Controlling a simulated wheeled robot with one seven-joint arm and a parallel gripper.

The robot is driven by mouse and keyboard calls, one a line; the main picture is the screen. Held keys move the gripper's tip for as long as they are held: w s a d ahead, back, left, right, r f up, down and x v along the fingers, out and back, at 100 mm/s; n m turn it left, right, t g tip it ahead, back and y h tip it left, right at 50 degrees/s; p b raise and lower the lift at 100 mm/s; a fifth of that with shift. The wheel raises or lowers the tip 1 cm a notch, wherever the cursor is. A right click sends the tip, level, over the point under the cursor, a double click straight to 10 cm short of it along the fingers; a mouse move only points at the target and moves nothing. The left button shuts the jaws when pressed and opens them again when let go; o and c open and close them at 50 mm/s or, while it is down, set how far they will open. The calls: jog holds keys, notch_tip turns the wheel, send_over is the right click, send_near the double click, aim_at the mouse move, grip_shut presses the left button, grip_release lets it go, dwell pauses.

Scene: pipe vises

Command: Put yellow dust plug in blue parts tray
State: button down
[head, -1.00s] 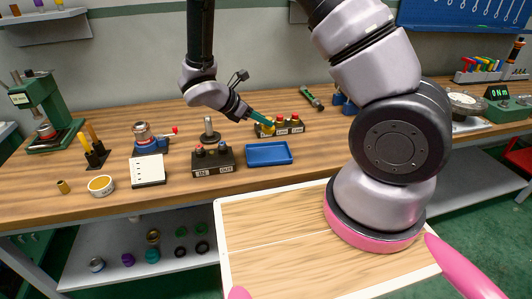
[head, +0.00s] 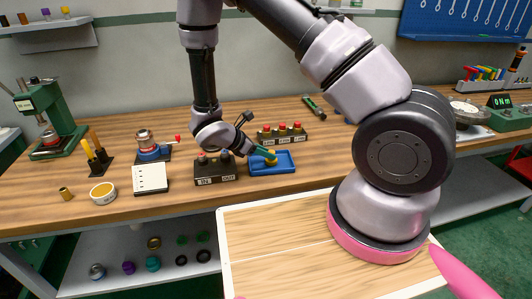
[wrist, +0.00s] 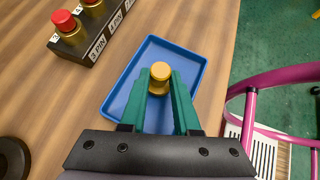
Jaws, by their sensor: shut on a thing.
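The yellow dust plug (wrist: 160,74) is between the green fingertips of my gripper (wrist: 162,88), which is shut on it. In the wrist view the plug shows over the blue parts tray (wrist: 192,61), inside its rim. In the head view my gripper (head: 268,155) reaches over the same blue tray (head: 288,170), with the plug at its tips. I cannot tell whether the plug touches the tray floor. The tray holds nothing else that I can see.
A dark block with red-topped plugs (head: 282,134) stands behind the tray; it also shows in the wrist view (wrist: 92,40). Another labelled dark block (head: 215,170) stands just left of the tray. The bench front edge is close to the tray.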

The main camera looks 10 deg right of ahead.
jog(key=c, duration=0.6)
grip_release()
jog(key=shift+f, duration=0.1)
jog(key=shift+c, duration=0.2)
jog(key=shift+a+r, duration=0.3)
jog(key=shift+r, duration=0.1)
jog(key=v, duration=1.1)
jog(key=shift+r, duration=0.15)
jog(key=s+d+r+m+t+y, duration=0.1)
jog(key=s+d+r+m+y, duration=0.3)
jog(key=r+m, duration=0.4)
jog(key=s+d+r+m+t+y, duration=0.1)
jog(key=s+d+r+m+y, duration=0.3)
jog(key=r+m, duration=0.5)
jog(key=s+d+r+m+t+y, duration=0.2)
jog(key=d+r+m, duration=0.6)
jog(key=r, duration=0.9)
jog(key=shift+s+m+y, duration=0.3)
jog(key=shift+s+y, duration=0.6)
jog(key=shift+s, duration=0.25)
